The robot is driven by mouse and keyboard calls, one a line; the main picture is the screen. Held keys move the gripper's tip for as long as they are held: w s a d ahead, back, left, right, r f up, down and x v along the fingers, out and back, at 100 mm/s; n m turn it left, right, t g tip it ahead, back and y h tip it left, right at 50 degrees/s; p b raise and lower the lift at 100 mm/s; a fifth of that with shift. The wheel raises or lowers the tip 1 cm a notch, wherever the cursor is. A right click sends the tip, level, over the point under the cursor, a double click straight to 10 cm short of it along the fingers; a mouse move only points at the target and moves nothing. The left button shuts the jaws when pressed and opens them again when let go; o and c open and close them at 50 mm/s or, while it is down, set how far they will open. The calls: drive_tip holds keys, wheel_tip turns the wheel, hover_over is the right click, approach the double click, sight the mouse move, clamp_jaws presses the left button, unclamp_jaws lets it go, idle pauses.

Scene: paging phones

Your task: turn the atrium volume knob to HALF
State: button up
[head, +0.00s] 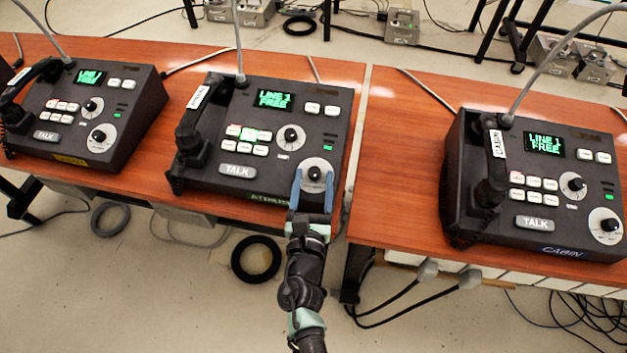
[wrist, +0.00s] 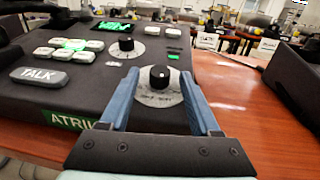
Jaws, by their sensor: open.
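The atrium phone (head: 222,170) is the middle dark console, with a green label partly reading ATRIUM (wrist: 75,121) on its front edge. Its lower knob (head: 315,173), black on a light round dial, also shows in the wrist view (wrist: 160,78). My gripper (head: 314,178) is open, with its blue fingers on the left and right of this knob. In the wrist view gaps show between the fingers (wrist: 160,90) and the knob. The dial's marks are too small to read, so the knob's setting is unclear. An upper knob (wrist: 126,44) sits farther back on the console.
The atrium screen (head: 273,100) reads LINE 1 FREE, and one key (head: 249,135) glows green. The TALK button (head: 238,171) and handset (head: 194,130) are left of my gripper. The cabin phone (head: 470,215) stands right, across a table gap. Another phone (head: 150,98) stands left.

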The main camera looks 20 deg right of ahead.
clamp_jaws()
